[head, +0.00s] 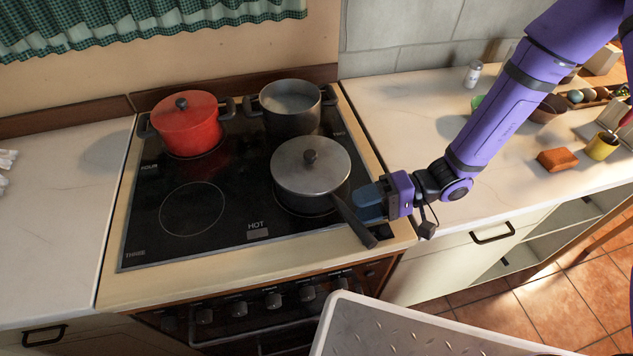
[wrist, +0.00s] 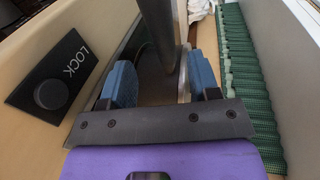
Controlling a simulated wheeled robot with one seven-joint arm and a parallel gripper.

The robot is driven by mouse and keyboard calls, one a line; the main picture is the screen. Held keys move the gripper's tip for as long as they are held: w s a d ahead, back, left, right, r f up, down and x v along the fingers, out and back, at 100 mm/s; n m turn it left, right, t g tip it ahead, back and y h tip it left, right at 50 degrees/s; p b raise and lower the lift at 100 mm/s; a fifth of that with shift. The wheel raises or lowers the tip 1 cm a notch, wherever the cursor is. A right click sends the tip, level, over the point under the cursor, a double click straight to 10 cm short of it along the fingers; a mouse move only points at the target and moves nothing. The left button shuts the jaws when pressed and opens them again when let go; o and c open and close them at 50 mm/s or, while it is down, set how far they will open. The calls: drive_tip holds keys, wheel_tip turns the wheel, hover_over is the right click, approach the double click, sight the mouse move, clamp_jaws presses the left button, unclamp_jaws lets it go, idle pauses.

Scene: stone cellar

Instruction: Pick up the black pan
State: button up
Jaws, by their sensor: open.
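The black pan (head: 302,203) sits on the front right burner of the stove, with a grey lid and black knob on top. Its long dark handle (head: 356,224) points toward the front right, over the stove's edge. My gripper (head: 369,204) is open beside the pan, at the handle. In the wrist view my gripper (wrist: 162,84) shows two blue fingers spread apart, with the dark handle (wrist: 160,35) running between them. I cannot tell whether either finger touches the handle.
A red pot (head: 187,128) stands at the back left of the stove (head: 150,240), and an open dark pot (head: 290,118) stands behind the pan. The front left burner is empty. On the right counter (head: 420,130) are an orange block (head: 557,160) and a yellow cup (head: 602,146).

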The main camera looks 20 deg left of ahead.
sight(344, 212)
drive_tip(key=shift+r+x, duration=0.15)
drive_tip(key=shift+x, duration=0.95)
drive_tip(key=shift+r+x, duration=0.1)
drive_tip(key=shift+x, duration=1.05)
clamp_jaws()
